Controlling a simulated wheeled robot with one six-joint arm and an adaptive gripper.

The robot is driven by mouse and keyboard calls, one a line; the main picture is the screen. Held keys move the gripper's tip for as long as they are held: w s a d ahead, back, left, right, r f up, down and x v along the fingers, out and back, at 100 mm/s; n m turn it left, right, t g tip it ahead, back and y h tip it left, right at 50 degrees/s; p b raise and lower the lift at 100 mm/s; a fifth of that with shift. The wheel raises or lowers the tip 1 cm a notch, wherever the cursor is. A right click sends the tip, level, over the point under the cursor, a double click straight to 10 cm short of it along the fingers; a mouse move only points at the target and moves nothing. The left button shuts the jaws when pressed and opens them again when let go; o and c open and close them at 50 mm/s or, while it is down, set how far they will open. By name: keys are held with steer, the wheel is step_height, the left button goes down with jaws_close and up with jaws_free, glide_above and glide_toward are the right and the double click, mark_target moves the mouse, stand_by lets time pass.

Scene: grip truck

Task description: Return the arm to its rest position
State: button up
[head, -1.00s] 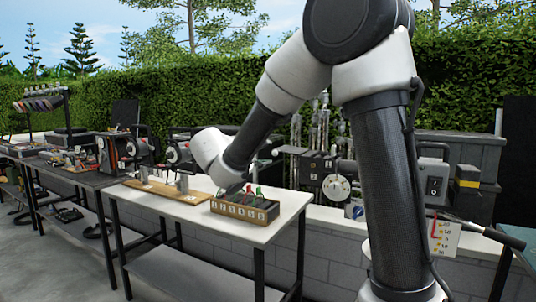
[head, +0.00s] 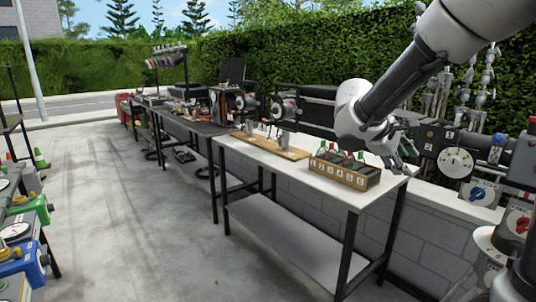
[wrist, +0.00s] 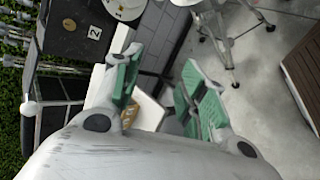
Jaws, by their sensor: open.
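My arm (head: 400,85) reaches in from the upper right in the head view, bent at its elbow. My gripper (head: 402,160) hangs beyond the right end of the white table (head: 235,149), above its edge and partly hidden by the wrist. In the wrist view my gripper (wrist: 160,95) shows two green-padded fingers spread apart with nothing between them. A wooden box with numbered slots (head: 340,174) stands on the white table, left of my gripper, with red and green-topped items in it.
A wooden board (head: 270,148) with metal pieces lies on the white table. A black machine panel with a dial (head: 455,162) stands at the right. Shelves with coloured gauges (head: 25,215) stand at the left. The concrete floor (head: 120,190) between is open.

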steer(key=s+m+t+y, duration=0.1)
steer(key=s+m+y, duration=0.7)
steer(key=s, duration=1.4)
steer(key=shift+s+f+y, duration=0.15)
steer(key=shift+s+y, duration=0.2)
steer(key=shift+y, duration=0.25)
